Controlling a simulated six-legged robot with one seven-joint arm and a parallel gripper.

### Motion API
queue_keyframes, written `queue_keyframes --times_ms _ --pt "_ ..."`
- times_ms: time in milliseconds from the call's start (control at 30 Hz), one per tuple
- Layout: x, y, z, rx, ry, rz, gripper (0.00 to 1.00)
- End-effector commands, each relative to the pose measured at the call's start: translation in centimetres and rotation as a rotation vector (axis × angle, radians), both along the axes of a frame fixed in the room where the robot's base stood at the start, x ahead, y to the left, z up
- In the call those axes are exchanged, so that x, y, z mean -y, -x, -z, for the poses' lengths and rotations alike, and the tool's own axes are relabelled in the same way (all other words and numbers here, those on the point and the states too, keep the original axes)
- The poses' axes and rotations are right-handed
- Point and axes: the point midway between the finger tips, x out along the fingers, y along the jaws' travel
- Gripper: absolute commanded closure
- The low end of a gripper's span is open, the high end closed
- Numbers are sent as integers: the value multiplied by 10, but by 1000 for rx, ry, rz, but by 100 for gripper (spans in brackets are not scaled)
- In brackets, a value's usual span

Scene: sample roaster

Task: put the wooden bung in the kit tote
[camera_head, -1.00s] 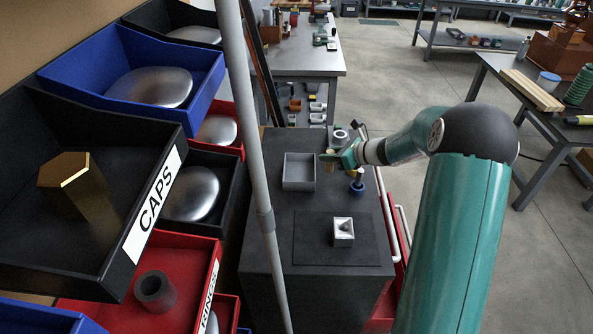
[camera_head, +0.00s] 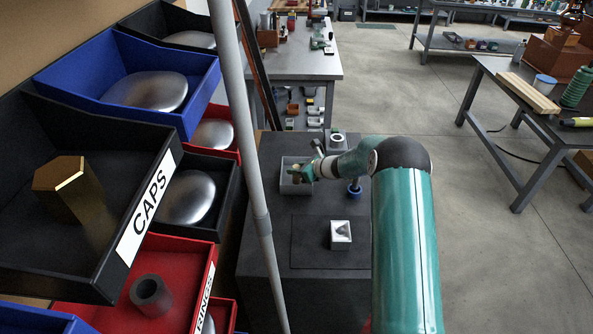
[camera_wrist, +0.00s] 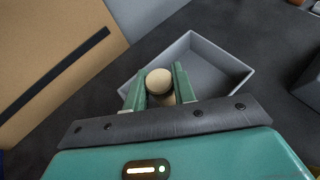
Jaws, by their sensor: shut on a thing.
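The wooden bung (camera_wrist: 159,82) is a pale tan, round-topped piece between the two green fingers in the wrist view. My gripper (camera_wrist: 158,88) is shut on it. The kit tote (camera_wrist: 213,58) is a shallow grey open box, and the bung appears over its near-left part in the wrist view. In the head view my gripper (camera_head: 297,174) is at the tote (camera_head: 284,186), over its right side. I cannot tell how high the bung is above the tote floor. The tote's inside looks empty where it shows.
A blue-based upright piece (camera_head: 354,188) stands right of the tote. A silver block (camera_head: 341,235) sits on a dark mat in front. A white ring-shaped piece (camera_head: 337,139) is behind. A grey pole (camera_head: 240,120) and stacked bins, one marked CAPS (camera_head: 150,205), stand at left.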

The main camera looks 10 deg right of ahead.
Motion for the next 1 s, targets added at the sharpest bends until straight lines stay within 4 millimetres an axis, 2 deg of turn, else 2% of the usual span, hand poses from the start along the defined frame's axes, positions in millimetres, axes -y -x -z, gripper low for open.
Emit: queue_keyframes --times_ms 67,367,400,500,867,1000 --pt "0 0 7 1 0 0 96" --pt "0 0 9 1 0 0 96" --pt "0 0 10 1 0 -1 72" --pt "0 0 9 1 0 0 52" --pt "0 0 5 2 1 -1 52" --pt "12 11 -2 1 0 2 52"
